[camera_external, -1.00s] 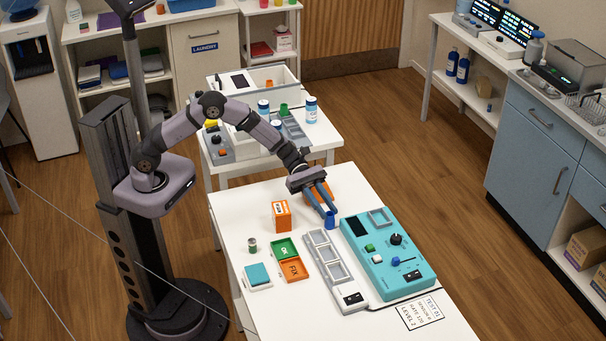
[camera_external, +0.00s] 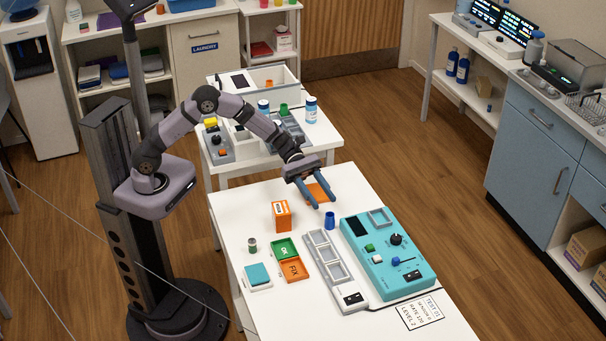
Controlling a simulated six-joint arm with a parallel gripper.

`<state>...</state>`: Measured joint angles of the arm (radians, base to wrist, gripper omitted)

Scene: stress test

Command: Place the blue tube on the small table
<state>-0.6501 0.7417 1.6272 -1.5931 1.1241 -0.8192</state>
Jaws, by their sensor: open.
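The blue tube (camera_external: 330,220) stands upright on the white table in front, left of the teal test panel's top corner. My gripper (camera_external: 321,202) is open and empty. It is above and behind the tube, over a flat orange square (camera_external: 319,192), with its two blue fingers apart and clear of the tube. There are two white tables: the larger front one (camera_external: 420,335) and a smaller one behind it (camera_external: 328,143). The frames do not settle which one is called the small table.
An orange box (camera_external: 282,216), green and orange trays (camera_external: 292,270), a grey slotted rack (camera_external: 326,254) and the teal panel (camera_external: 388,240) surround the tube. The rear table holds bins and a white-and-blue bottle (camera_external: 311,110). The front table's right rear part is fairly clear.

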